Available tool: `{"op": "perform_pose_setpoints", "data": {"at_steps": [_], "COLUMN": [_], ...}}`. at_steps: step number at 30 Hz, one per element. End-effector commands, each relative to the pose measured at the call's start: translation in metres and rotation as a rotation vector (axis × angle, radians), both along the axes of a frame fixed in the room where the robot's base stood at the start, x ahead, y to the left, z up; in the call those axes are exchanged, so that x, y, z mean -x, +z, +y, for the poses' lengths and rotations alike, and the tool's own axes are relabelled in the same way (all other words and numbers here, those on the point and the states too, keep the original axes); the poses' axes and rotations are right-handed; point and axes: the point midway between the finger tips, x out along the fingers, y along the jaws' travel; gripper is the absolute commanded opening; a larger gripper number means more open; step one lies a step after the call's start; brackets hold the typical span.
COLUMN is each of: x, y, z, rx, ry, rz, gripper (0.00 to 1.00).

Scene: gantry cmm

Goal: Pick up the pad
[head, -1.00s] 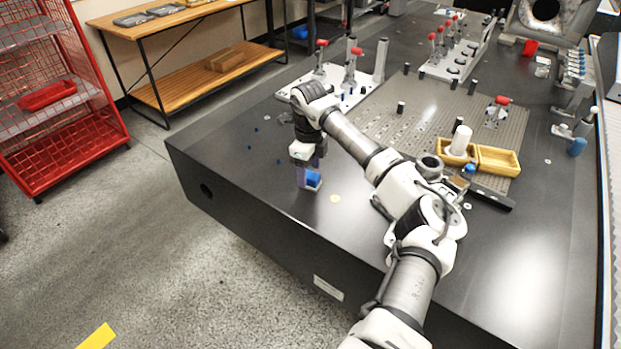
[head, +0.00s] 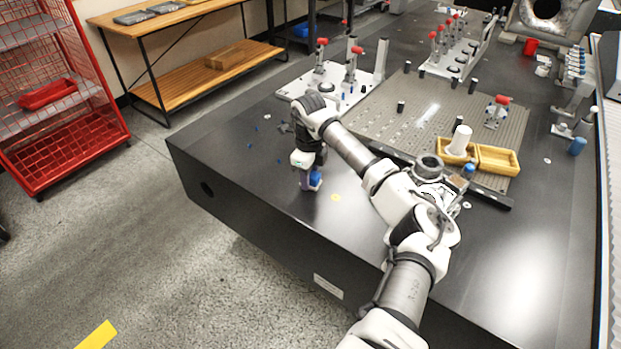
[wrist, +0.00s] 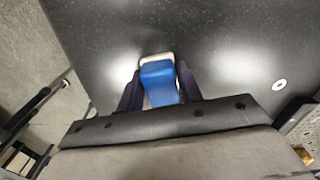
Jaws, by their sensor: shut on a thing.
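The pad is a small blue block with a pale rim (wrist: 158,82), seen in the wrist view between the two dark purple fingers. My gripper (wrist: 160,92) is shut on it. In the head view the blue of the pad (head: 316,178) shows at the fingertips of my gripper (head: 311,182), close over the near left part of the black table (head: 262,205). The gripper points down. I cannot tell whether the pad touches the table top.
A grey perforated plate (head: 430,105) and red-handled clamps (head: 352,72) lie beyond my arm. Yellow bins (head: 497,160) with a white cylinder (head: 460,140) stand to the right. The table's front left edge is close to the gripper. The table top around the gripper is mostly clear.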

Motion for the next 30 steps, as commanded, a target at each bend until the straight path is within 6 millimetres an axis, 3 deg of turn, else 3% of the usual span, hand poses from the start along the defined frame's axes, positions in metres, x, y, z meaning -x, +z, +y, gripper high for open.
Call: {"op": "perform_pose_setpoints", "data": {"at_steps": [5,11,14,24,30], "x": [0.0,-0.001,-0.001,-0.001,-0.001], "y": [0.003,0.024,0.044,0.142,0.181], "z": [0.0,0.0,0.0,0.0,0.0], "rx": [0.0,0.002,0.003,0.003,0.001], "ry": [0.0,0.001,0.001,-0.001,-0.001], "rz": [-0.001,-0.004,-0.005,-0.005,-0.003], "gripper": [0.13,0.13,0.13,0.13,0.13]}}
